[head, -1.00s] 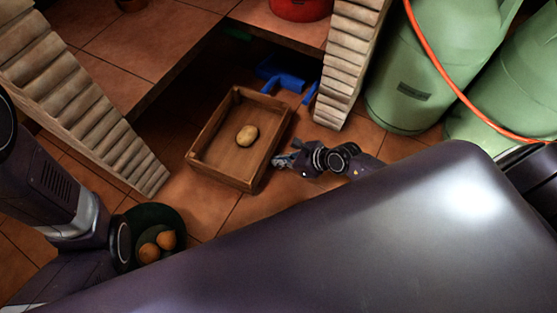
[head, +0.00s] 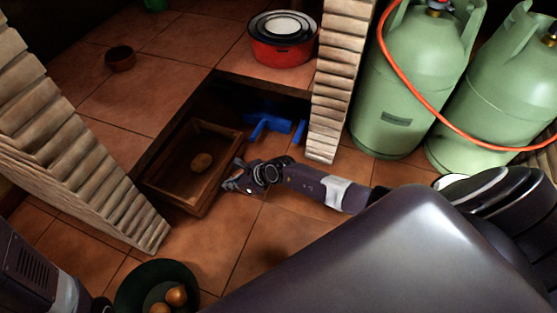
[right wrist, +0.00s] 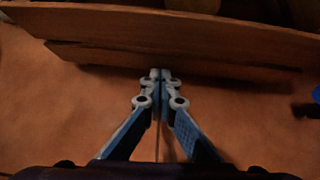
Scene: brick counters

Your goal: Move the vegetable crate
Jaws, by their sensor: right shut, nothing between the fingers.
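The wooden vegetable crate (head: 172,194) is a shallow, open box on the tiled floor, mostly in the shadow of the opening under the counter.
A blue object (head: 268,127) lies behind the crate under the counter. Brick supports stand left (head: 95,165) and right (head: 335,85). A dark green bowl (head: 125,290) with round orange-brown items is at the lower left. Green gas cylinders (head: 408,90) stand at the right.

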